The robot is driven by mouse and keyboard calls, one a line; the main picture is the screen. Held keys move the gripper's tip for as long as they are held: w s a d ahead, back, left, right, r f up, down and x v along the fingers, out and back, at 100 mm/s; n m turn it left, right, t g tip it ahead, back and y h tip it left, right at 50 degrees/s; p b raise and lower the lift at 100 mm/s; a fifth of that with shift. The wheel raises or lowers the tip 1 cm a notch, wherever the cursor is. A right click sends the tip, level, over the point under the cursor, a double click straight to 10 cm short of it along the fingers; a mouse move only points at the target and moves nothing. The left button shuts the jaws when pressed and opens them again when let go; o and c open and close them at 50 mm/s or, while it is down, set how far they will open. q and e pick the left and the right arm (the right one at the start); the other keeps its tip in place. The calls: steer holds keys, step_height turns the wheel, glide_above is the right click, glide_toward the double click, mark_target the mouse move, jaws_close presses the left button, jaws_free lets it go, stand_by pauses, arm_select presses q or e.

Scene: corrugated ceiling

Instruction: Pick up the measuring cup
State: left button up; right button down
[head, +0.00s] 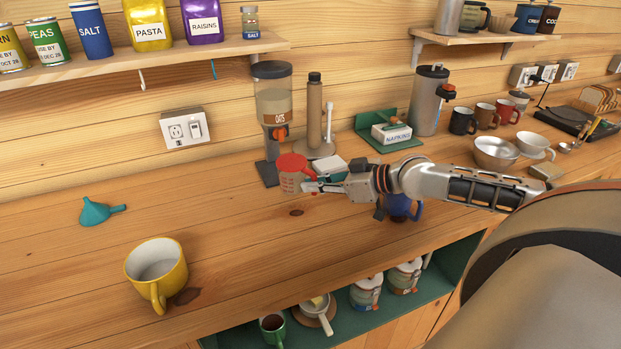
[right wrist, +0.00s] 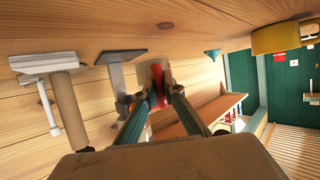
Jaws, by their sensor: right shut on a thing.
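The measuring cup (head: 291,177) has a red top and a red handle; it is in front of the oats dispenser in the head view. My right gripper (head: 311,184) reaches it from the right and is shut on its red handle. In the right wrist view, the red handle (right wrist: 159,84) is between the two fingers of my right gripper (right wrist: 158,98), with the cup's body beyond. I cannot tell whether the cup touches the counter. My left gripper is not in view.
The oats dispenser (head: 273,112) stands close behind the cup. A paper towel holder (head: 315,115) and a napkin box (head: 397,133) are further right. A blue mug (head: 401,207) is below my right arm. A yellow mug (head: 155,268) and teal funnel (head: 95,211) stand left, with clear counter between.

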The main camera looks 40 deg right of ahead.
steer(key=shift+s+a+p, duration=0.3)
steer(key=shift+s+p, duration=0.05)
steer(key=shift+s, duration=0.7)
steer(key=shift+s+a+p, duration=0.25)
steer(key=shift+s+p, duration=0.1)
steer(key=shift+s, duration=0.7)
